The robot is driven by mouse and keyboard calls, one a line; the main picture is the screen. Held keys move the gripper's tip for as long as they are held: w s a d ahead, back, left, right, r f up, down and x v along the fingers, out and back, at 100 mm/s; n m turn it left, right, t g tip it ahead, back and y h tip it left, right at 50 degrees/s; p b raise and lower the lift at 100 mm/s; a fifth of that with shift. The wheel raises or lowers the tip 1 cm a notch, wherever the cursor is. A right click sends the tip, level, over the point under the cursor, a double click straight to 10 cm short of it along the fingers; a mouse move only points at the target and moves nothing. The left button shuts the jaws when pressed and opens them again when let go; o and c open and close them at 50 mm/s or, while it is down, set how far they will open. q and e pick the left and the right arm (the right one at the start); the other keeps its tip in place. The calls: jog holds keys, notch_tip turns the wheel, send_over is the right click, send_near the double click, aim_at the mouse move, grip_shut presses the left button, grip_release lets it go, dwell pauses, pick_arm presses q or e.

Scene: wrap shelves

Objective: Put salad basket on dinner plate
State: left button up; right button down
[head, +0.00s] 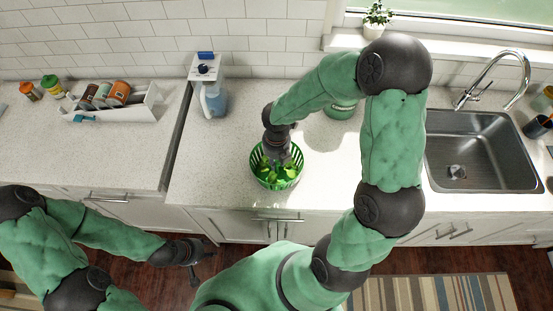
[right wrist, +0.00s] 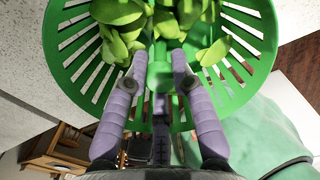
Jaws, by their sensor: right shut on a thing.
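The green slotted salad basket (head: 298,170) holds green leaves and sits over the front part of the middle counter in the head view. I cannot tell whether it rests on the counter or is held just above it. My right gripper (head: 277,157) reaches down to its back side and is shut on it. No dinner plate shows in either view.
A green canister (head: 341,109) stands behind my right arm. The sink (head: 480,150) is at right, a white rack with jars (head: 140,108) at left. A gap separates the left and middle counters.

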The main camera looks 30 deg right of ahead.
jog(key=c, duration=1)
grip_release()
jog(key=shift+c, duration=0.2)
jog(key=shift+r+p, duration=0.3)
jog(key=shift+r, duration=0.2)
notch_tip(320, 180, up, 12)
jog(key=p, duration=0.2)
jog(key=shift+s+f, duration=0.1)
jog(key=shift+f, duration=0.05)
